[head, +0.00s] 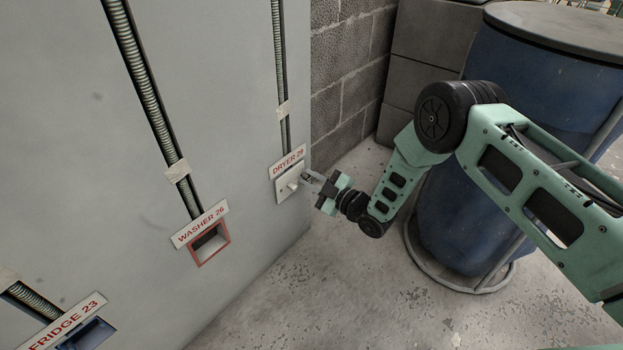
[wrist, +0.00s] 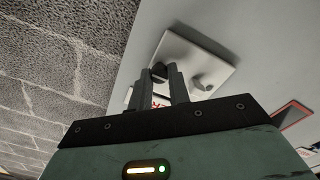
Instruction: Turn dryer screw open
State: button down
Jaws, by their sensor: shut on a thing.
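The dryer plate (head: 284,189) is a pale square cover on the grey wall, under the "DRYER 28" sign (head: 287,163). It also shows in the wrist view (wrist: 186,48), tilted. My gripper (head: 309,177) is at the plate's right side. In the wrist view its fingers (wrist: 166,75) are close together at the plate, shut on a small dark piece, the dryer screw (wrist: 158,71). The fingers hide most of the screw, so its turn angle cannot be told. A pale round knob (wrist: 204,82) sticks out of the plate beside the fingers.
The "WASHER 26" sign (head: 200,223) stands above a red-framed opening (head: 195,255). The "FRIDGE 23" sign (head: 67,319) is lower left. Conduits (head: 150,90) run up the wall. A blue drum (head: 450,225) stands right, behind my arm. The floor (head: 345,285) below is clear.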

jog(key=shift+f, duration=0.1)
dwell(0.3)
jog(key=c, duration=1.3)
grip_release()
jog(key=shift+d, duration=0.1)
jog(key=p+v, duration=0.7)
jog(key=v, duration=1)
jog(key=shift+s+d, duration=0.15)
jog(key=shift+s, duration=0.05)
